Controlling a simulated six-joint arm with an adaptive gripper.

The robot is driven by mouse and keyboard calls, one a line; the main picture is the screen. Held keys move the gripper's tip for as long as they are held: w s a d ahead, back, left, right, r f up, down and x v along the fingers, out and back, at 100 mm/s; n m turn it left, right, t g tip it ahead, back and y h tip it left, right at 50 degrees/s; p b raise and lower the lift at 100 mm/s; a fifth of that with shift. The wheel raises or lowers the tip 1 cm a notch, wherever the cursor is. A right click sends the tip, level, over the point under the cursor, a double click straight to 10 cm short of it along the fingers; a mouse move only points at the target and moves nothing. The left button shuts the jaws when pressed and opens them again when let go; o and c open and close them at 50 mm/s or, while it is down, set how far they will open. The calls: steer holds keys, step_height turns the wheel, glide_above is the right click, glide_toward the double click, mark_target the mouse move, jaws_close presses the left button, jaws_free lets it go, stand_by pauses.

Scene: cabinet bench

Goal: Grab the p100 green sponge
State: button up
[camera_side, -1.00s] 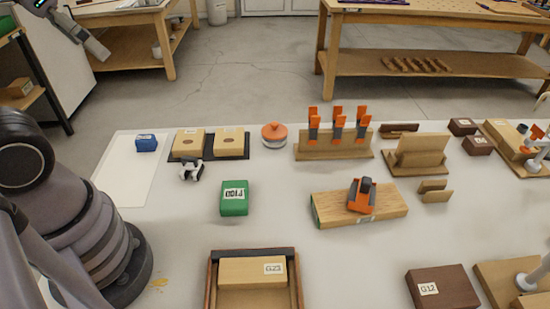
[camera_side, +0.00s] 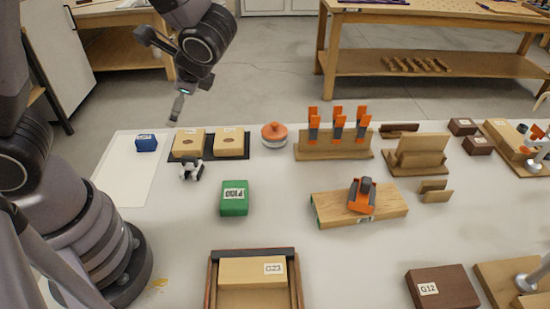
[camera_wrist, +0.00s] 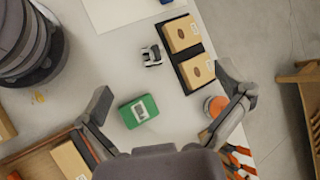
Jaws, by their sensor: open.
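The green sponge (camera_side: 234,198) is a block with a white P100 label, lying flat on the bench left of the middle in the side view. In the wrist view the sponge (camera_wrist: 138,111) lies below my gripper, in the space between the two spread fingers. My gripper (camera_side: 175,112) is raised above the back left of the bench in the side view. In the wrist view my gripper (camera_wrist: 168,90) is open with nothing between its fingers, and it is well clear of the sponge.
A small black-and-white object (camera_side: 191,169) stands behind the sponge, near two wooden blocks on a dark tray (camera_side: 208,157). A blue block (camera_side: 146,143) is at the far left. A wooden box (camera_side: 213,285) is in front; a plank with an orange tool (camera_side: 362,195) is to the right.

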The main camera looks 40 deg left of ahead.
steer(key=w+d+f+m+t+y, duration=0.2)
steer(key=d+f+m+t, duration=0.1)
steer(key=f+m, duration=0.3)
steer(key=w+d+f+m+t+y, duration=0.1)
steer(key=w+d+f+m+t, duration=0.2)
steer(key=f, duration=0.5)
steer(key=m+t+h, duration=0.2)
steer(key=m+t, duration=0.1)
steer(key=m, duration=0.5)
glide_toward(234, 195)
steer(key=x, duration=0.4)
steer(key=shift+w+a+f, duration=0.2)
steer(key=shift+w, duration=0.05)
steer(key=shift+w+a+f, duration=0.2)
steer(key=x, duration=0.6)
steer(key=shift+w+a, duration=0.3)
steer(key=c, duration=1)
